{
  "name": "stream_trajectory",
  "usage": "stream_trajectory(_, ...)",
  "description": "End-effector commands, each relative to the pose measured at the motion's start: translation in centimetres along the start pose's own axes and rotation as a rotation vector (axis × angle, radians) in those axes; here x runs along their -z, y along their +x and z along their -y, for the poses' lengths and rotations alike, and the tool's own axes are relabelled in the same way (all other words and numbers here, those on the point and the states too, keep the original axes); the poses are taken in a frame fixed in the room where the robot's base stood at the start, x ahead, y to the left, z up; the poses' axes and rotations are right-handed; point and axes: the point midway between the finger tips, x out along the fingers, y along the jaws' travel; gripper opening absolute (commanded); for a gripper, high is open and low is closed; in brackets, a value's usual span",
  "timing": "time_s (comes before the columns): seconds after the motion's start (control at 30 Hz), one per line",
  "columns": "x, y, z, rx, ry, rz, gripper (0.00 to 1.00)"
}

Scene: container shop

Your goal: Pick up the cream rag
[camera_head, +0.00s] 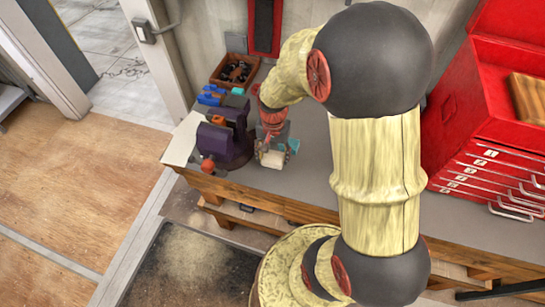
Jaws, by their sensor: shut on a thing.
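My gripper (276,147) is at the end of my arm, low over the grey workbench (315,182), just right of a purple vise. It points down and is shut on the cream rag (271,159), a small pale bundle at its fingertips. A teal fingertip shows on the right side of the rag. The rag is small in the picture, and I cannot tell whether it touches the bench. My arm hides part of the bench behind and to the right.
The purple vise (228,140) stands close to the left of my gripper. Blue and teal items (211,96) and a brown bin of dark parts (235,70) lie behind it. A red tool chest (480,120) stands at the right. Bare bench lies in front.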

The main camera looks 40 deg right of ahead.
Motion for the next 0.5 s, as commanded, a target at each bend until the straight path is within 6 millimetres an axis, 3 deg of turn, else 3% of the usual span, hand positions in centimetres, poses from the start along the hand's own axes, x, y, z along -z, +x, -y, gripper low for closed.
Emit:
stream_trajectory(0.03,-0.8,-1.5,-0.3,0.003,-0.001,-0.005,0.32)
stream_trajectory(0.2,-4.0,-5.2,-1.8,0.003,-0.002,-0.004,0.32)
stream_trajectory(0.5,-9.3,-7.5,-4.2,0.003,-0.002,-0.004,0.32)
